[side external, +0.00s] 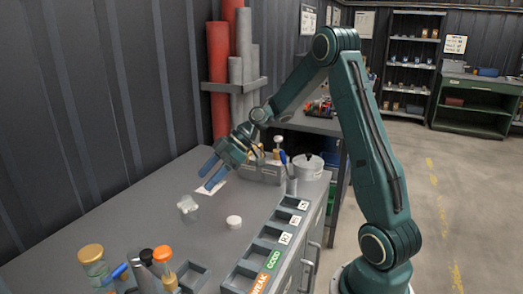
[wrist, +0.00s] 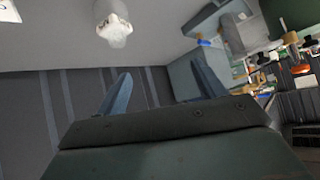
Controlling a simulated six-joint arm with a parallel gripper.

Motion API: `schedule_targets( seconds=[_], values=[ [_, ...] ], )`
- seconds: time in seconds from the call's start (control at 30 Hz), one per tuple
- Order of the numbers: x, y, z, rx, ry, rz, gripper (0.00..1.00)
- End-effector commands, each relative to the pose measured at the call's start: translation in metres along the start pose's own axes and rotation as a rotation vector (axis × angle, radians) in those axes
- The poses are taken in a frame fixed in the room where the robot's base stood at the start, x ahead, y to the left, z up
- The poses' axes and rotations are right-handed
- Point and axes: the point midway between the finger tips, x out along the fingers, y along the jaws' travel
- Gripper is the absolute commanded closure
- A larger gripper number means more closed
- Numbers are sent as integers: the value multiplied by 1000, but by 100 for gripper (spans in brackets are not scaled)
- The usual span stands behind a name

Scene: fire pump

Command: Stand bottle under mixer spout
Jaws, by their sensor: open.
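My gripper (side external: 211,172) is open and empty, above the back part of the grey bench. Its two blue fingers are apart in the wrist view (wrist: 161,88). A small pale object with a white, lumpy top (side external: 188,205) stands on the bench in front of the gripper; a pale object at the top of the wrist view (wrist: 113,24) looks like the same one. I cannot tell whether it is the bottle or the mixer. A gold-lidded jar (side external: 92,262) and an orange-capped bottle (side external: 163,262) stand at the front left. No spout can be made out clearly.
A white round lid or puck (side external: 234,222) lies mid-bench. A compartmented tray (side external: 243,266) with WEAK and GOOD labels runs along the right edge. A rack (side external: 262,172) and a white pot (side external: 307,167) stand at the back. Red and grey cylinders (side external: 219,80) line the wall.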

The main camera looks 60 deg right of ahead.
Motion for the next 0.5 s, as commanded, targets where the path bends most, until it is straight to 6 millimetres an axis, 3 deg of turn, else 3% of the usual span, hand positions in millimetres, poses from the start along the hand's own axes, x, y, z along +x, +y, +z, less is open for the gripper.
schedule_targets(
  seconds=[0.2, 0.5],
  values=[
    [6, 35, 31, -35, 137, -11, 31],
    [5, 65, 64, -81, 295, 12, 31]
  ],
)
